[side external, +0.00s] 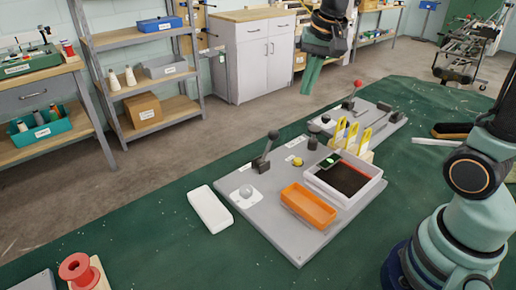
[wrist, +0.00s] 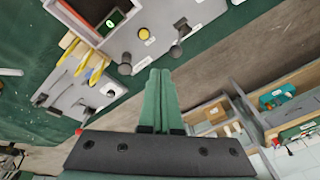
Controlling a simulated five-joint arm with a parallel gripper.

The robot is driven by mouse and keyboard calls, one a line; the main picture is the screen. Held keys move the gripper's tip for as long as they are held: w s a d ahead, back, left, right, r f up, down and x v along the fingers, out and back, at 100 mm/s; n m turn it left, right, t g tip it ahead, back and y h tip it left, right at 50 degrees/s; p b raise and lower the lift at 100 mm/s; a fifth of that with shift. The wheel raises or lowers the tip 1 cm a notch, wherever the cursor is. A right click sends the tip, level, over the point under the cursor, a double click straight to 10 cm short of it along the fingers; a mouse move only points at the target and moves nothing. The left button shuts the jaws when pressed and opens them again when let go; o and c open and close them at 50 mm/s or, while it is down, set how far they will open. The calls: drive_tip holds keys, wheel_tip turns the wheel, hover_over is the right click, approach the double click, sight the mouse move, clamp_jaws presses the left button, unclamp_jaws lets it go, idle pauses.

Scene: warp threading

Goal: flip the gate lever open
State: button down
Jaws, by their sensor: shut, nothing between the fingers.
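A dark lever (side external: 265,152) with a black knob stands tilted on the large grey board (side external: 265,215) in the side view; its knob shows in the wrist view (wrist: 177,50). A second lever with a red knob (side external: 357,84) stands on a smaller grey board (side external: 385,125) farther back. The labels are too small to read, so I cannot tell which is the gate lever. My gripper (side external: 305,90) is shut and empty, raised above and behind the boards, apart from both levers. Its green fingers also show in the wrist view (wrist: 160,75).
Green cloth (side external: 150,235) at left is mostly clear.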

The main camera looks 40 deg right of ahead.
sight(267, 150)
drive_tip(key=w+d+f+m+g, duration=0.2)
drive_tip(key=w+d+f+m, duration=0.3)
drive_tip(key=w+f+m, duration=0.2)
drive_tip(key=shift+w+m, duration=0.3)
drive_tip(key=shift+w, duration=0.6)
drive_tip(key=shift+f, duration=0.1)
drive_tip(key=a+f, duration=0.3)
drive_tip(key=f, duration=0.5)
drive_tip(key=shift+a+f, duration=0.3)
drive_tip(key=shift+a, duration=0.05)
drive_tip(key=shift+a+r, duration=0.25)
drive_tip(key=shift+a, duration=0.05)
